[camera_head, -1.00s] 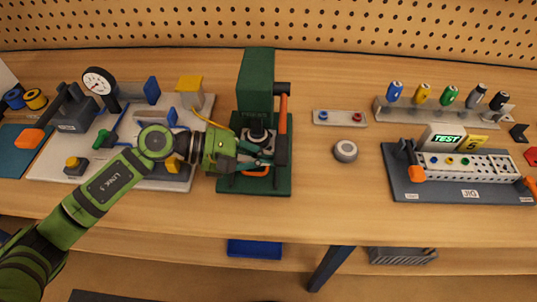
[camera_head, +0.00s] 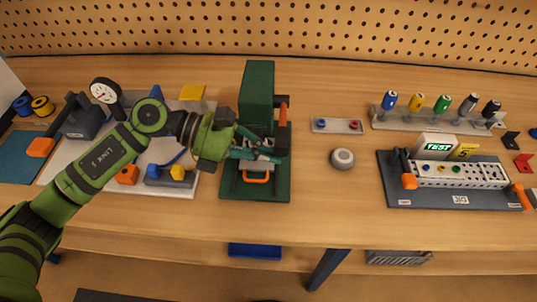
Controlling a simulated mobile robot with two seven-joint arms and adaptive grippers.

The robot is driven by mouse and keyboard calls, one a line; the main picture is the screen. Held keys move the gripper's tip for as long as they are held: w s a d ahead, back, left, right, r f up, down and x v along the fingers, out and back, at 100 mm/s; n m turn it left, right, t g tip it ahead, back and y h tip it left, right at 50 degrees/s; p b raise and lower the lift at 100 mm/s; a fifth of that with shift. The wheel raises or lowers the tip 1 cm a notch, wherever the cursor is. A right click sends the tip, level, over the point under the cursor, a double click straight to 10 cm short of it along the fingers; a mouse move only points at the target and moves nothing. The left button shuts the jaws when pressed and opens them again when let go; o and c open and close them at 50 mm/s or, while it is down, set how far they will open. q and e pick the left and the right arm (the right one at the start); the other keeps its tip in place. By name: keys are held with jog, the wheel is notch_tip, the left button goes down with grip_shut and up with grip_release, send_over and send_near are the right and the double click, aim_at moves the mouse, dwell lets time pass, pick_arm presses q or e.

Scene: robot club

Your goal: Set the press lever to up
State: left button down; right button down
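The green press (camera_head: 257,85) stands left of the middle of the bench on a dark green base. Its lever (camera_head: 283,112) is on the right side, with an orange grip below a dark pivot. Less of the orange shows than before, and I cannot tell its exact angle. My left gripper (camera_head: 268,152) reaches in from the left in front of the press column, just below the orange grip. Its fingers look apart, with nothing seen held between them. They hide part of the press's middle. My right gripper is not in view.
An orange handle (camera_head: 256,177) lies at the front of the press base. A grey round knob (camera_head: 342,159) and a small plate (camera_head: 337,126) are to the right. A test jig (camera_head: 447,200) stands farther right. A dial gauge (camera_head: 104,91) is at left. Bench between press and jig is mostly clear.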

pick_arm(q)
jog(key=w+r+n+g+p, duration=0.1)
jog(key=w+r+n+g, duration=0.2)
jog(key=r, duration=0.6)
jog(key=shift+n+h, duration=0.4)
jog(key=shift+n, duration=0.9)
jog(key=shift+w+r, duration=0.1)
